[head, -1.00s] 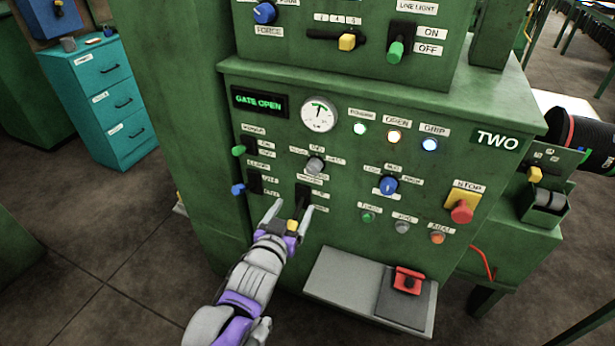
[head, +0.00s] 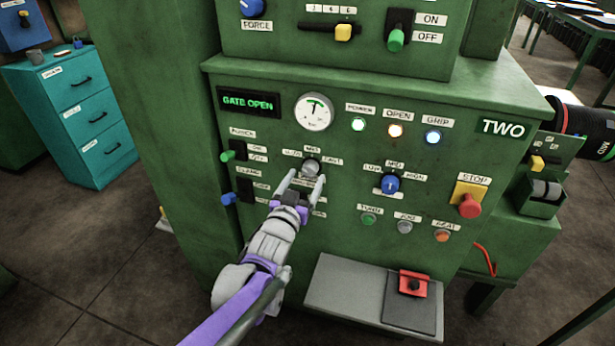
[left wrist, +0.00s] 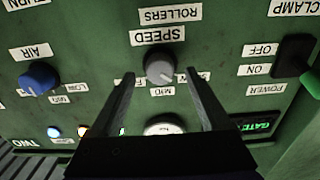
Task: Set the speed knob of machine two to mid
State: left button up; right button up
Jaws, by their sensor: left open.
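The speed knob (head: 311,168) of machine two is a small grey round knob, with SLOW, MID and FAST labels around it, below the dial gauge. It also shows in the left wrist view (left wrist: 160,68), upside down, under the SPEED label (left wrist: 157,36). I cannot tell its setting surely. My left gripper (head: 302,180) is open, its fingertips just in front of and below the knob. In the left wrist view its fingers (left wrist: 160,80) stand on either side of the knob, apart from it. The gripper hides the rollers lever. My right gripper is not in view.
The blue air knob (head: 389,184) is right of the speed knob, with the red stop button (head: 470,206) further right. Green (head: 227,156) and blue (head: 229,198) levers stick out at the left.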

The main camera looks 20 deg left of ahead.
pick_arm(q)
jog(key=shift+w, duration=1.1)
grip_shut()
jog(key=shift+m, duration=0.3)
jog(key=m+p, duration=0.1)
jog(key=m, duration=0.2)
jog(key=shift+r+m+p, duration=0.1)
jog(key=shift+m+p, duration=0.2)
jog(key=shift+p, duration=0.1)
jog(key=m+p, duration=0.1)
jog(key=m, duration=0.4)
jog(key=shift+m+p, duration=0.3)
jog(key=shift+p, duration=0.05)
